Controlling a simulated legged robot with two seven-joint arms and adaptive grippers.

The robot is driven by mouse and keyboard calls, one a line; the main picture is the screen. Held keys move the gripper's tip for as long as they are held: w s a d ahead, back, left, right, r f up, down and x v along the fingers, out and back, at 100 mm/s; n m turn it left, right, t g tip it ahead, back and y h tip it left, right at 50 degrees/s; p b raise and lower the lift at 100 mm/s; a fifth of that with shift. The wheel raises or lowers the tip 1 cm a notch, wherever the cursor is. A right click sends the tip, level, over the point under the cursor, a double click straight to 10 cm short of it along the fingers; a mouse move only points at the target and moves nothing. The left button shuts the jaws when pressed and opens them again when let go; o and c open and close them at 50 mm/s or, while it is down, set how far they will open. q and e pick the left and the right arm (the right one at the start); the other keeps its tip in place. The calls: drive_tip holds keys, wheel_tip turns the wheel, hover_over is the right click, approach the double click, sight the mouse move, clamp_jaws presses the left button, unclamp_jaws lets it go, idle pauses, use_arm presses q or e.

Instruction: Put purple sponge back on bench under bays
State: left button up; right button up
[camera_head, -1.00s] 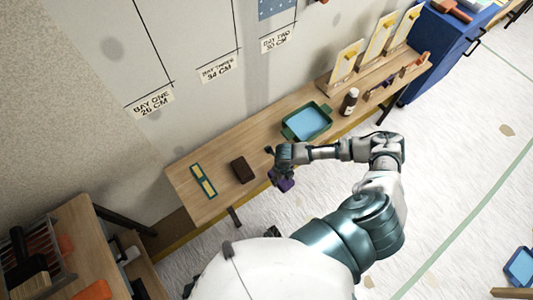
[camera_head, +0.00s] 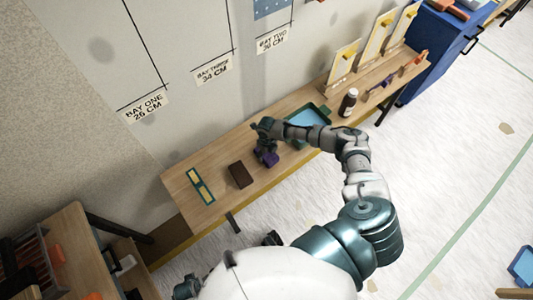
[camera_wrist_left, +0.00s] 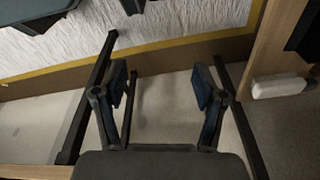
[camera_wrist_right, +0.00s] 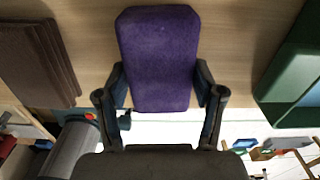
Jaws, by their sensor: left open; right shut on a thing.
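The purple sponge (camera_wrist_right: 158,60) is between the fingers of my right gripper (camera_wrist_right: 160,90), which is shut on it. In the head view the sponge (camera_head: 268,158) shows at my right gripper (camera_head: 266,150), over the bench (camera_head: 222,204), between a brown block and a green tray. I cannot tell whether the sponge touches the bench top. My left gripper (camera_wrist_left: 160,85) is open and empty, with floor and dark table legs beyond it.
A green and yellow tool (camera_head: 200,186) lies at the left end. A dark bottle (camera_head: 348,102) stands farther right.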

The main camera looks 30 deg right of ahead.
sight(269, 154)
drive_tip(key=o, duration=1.2)
drive_tip(key=shift+f, duration=0.25)
use_arm(q)
drive_tip(key=s+f+p, duration=0.2)
drive_tip(key=s+f, duration=0.1)
drive_tip(key=f, duration=0.2)
drive_tip(key=shift+s+a+f+p, duration=0.3)
use_arm(e)
drive_tip(key=r, duration=1.7)
drive_tip(key=shift+s+d+r, duration=0.25)
drive_tip(key=shift+s+d, duration=0.1)
drive_tip(key=shift+a, duration=0.1)
